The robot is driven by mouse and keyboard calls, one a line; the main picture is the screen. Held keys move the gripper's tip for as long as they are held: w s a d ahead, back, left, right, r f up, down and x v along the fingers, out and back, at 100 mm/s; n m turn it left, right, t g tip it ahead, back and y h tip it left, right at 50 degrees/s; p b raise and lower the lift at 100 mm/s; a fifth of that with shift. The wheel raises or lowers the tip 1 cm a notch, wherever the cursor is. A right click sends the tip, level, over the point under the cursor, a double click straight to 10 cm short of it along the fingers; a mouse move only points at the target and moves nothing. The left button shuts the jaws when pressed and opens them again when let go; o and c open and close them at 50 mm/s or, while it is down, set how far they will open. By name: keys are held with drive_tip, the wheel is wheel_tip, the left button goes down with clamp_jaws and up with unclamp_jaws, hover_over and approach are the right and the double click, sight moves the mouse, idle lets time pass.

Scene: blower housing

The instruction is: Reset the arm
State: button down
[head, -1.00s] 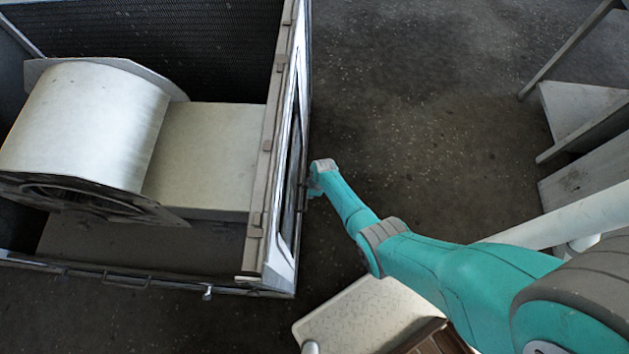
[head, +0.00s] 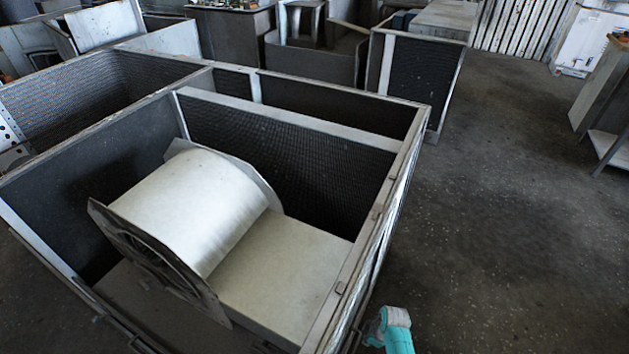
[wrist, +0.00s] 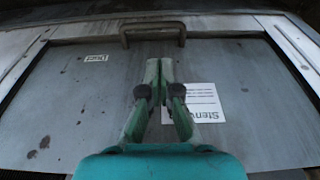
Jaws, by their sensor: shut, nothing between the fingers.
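My gripper (wrist: 160,72) shows in the wrist view with its two green fingers together and nothing between them. It points toward a grey metal panel (wrist: 70,105) that has a dark handle (wrist: 152,27) near its top edge. The fingertips appear just below the handle in the picture; I cannot tell whether they touch the panel. In the head view only a small teal and grey part of my arm shows at the bottom, beside the right wall of the blower housing (head: 365,262). The gripper itself is hidden there.
A pale blower drum (head: 190,205) lies inside the open-topped housing. More metal cabinets (head: 420,75) stand behind. A bench (head: 605,105) is at the far right. The dark floor (head: 500,210) right of the housing is clear. A white label (wrist: 200,103) is on the panel.

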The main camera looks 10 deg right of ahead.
drive_tip(key=s+a+m+t+h, duration=0.1)
drive_tip(key=s+a+m+t, duration=0.2)
drive_tip(key=s, duration=0.9)
drive_tip(key=s+a+r+m+t+h, duration=0.1)
drive_tip(key=s+r+m+t, duration=0.25)
drive_tip(key=s+r, duration=0.6)
drive_tip(key=s+r+m+t, duration=0.1)
drive_tip(key=s+r, duration=0.3)
drive_tip(key=r, duration=0.7)
drive_tip(key=s+a+r+m+t, duration=0.1)
drive_tip(key=s+r+m+t, duration=0.1)
drive_tip(key=r, duration=1)
drive_tip(key=s+r+m+t, duration=0.1)
drive_tip(key=s+r+t, duration=0.3)
drive_tip(key=s+r, duration=0.3)
wheel_tip(320, 180, up, 5)
drive_tip(key=shift+a+f, duration=0.1)
drive_tip(key=shift+a, duration=0.15)
